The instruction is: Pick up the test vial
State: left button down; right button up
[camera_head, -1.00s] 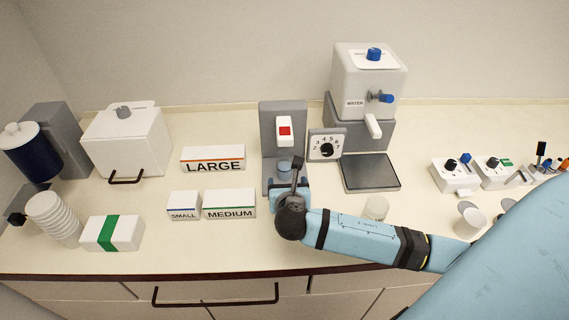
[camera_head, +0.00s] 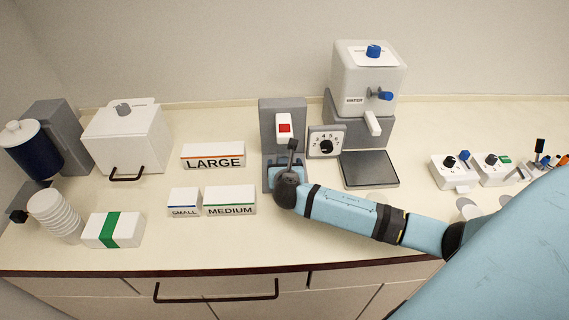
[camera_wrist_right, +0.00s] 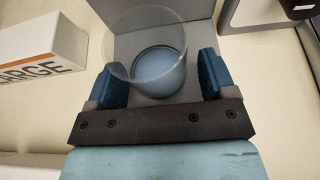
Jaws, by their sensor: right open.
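In the right wrist view a clear, round, open-topped vessel (camera_wrist_right: 147,62), which looks like the test vial, has a blue round area at its bottom. I cannot tell whether the blue is its contents or the seat under it. It stands at the grey device with the red switch (camera_head: 284,127). My right gripper (camera_wrist_right: 161,78) is open, with one blue finger on each side of the vessel's near part and gaps beside it. In the head view the right gripper (camera_head: 287,171) is at the device's base, and the arm hides the vessel there. My left gripper is out of view.
A dial panel (camera_head: 327,142) and the water dispenser (camera_head: 366,80) with its dark tray (camera_head: 369,169) stand right of the device. LARGE (camera_head: 212,156), MEDIUM (camera_head: 230,202) and SMALL (camera_head: 184,203) boxes are to the left.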

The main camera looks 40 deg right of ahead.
aim_at(285, 160)
jog(key=c, duration=1.1)
jog(key=shift+r, duration=0.15)
jog(key=shift+c, duration=0.2)
jog(key=shift+r, duration=1.4)
jog(key=shift+s+a+r, duration=0.1)
jog(key=shift+s+r, duration=0.05)
jog(key=shift+r, duration=0.05)
jog(key=s+a, duration=0.2)
jog(key=s, duration=0.2)
jog(key=s+a+b, duration=0.1)
jog(key=s+a, duration=0.2)
jog(key=s, duration=0.1)
jog(key=s+a, duration=0.2)
jog(key=s, duration=0.2)
jog(key=shift+a, duration=0.15)
jog(key=shift+s+a+b, duration=0.2)
jog(key=shift+s+a, duration=0.25)
jog(key=shift+s, duration=0.25)
jog(key=shift+s+a+b, duration=0.15)
jog(key=shift+s+a, duration=0.3)
jog(key=shift+s, duration=0.25)
